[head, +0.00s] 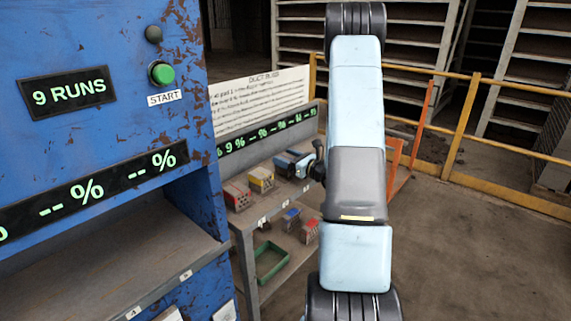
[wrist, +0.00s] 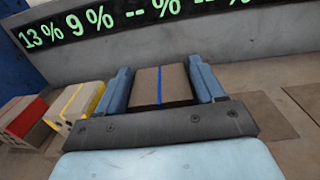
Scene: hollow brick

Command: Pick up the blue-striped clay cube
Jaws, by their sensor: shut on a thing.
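The blue-striped clay cube (wrist: 150,86) is between the two blue fingers of my gripper (wrist: 163,84) in the wrist view. A thin blue stripe runs down the middle of its brown face. The fingers touch or nearly touch its left and right sides, and the gripper is shut on it. In the head view my gripper (head: 298,163) is over the upper shelf, partly hidden behind my arm, and the cube is hard to make out there. Whether the cube is clear of the shelf cannot be told.
A yellow-marked cube (head: 261,180) and a red-marked cube (head: 237,195) stand left on the upper shelf. More cubes (head: 291,219) and a green tray (head: 270,261) sit below. A percent display (wrist: 150,14) backs the shelf. A blue machine (head: 100,130) stands left.

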